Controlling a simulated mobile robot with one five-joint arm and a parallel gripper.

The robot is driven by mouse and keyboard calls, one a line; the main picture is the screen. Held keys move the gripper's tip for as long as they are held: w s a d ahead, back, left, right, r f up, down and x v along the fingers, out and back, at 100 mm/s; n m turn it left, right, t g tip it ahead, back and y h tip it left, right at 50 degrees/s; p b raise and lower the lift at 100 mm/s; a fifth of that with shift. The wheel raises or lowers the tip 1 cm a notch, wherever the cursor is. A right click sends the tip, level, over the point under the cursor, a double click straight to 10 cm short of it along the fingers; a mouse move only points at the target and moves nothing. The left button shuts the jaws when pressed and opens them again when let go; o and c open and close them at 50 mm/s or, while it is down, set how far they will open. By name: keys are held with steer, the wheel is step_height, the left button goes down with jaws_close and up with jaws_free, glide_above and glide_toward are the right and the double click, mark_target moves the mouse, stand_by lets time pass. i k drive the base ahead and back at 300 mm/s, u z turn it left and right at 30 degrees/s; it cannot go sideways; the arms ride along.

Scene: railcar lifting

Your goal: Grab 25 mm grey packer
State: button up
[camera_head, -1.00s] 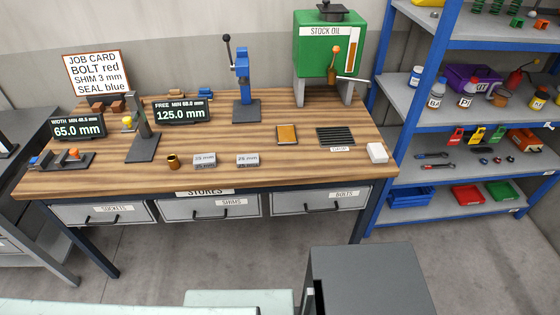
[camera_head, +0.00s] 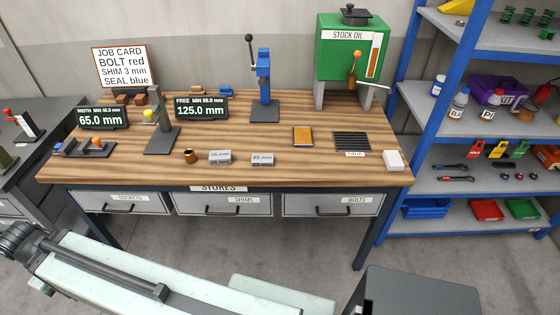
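Two grey packers lie side by side near the front edge of the wooden bench. The left packer (camera_head: 220,157) and the right packer (camera_head: 262,159) both have small printed labels; the right one appears to read 25 mm, and the left label is too small to read surely. Both lie flat and apart from each other. My pale arm (camera_head: 150,275) crosses the lower left, well in front of the bench. My gripper's fingers do not show clearly, so I cannot see them near either packer.
Gauge stands, displays and a blue press (camera_head: 264,85) stand behind. Shelves (camera_head: 470,135) are at right.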

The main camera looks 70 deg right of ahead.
mark_target(257, 159)
steer(key=z, duration=0.4)
steer(key=i, duration=1)
steer(key=u, duration=0.1)
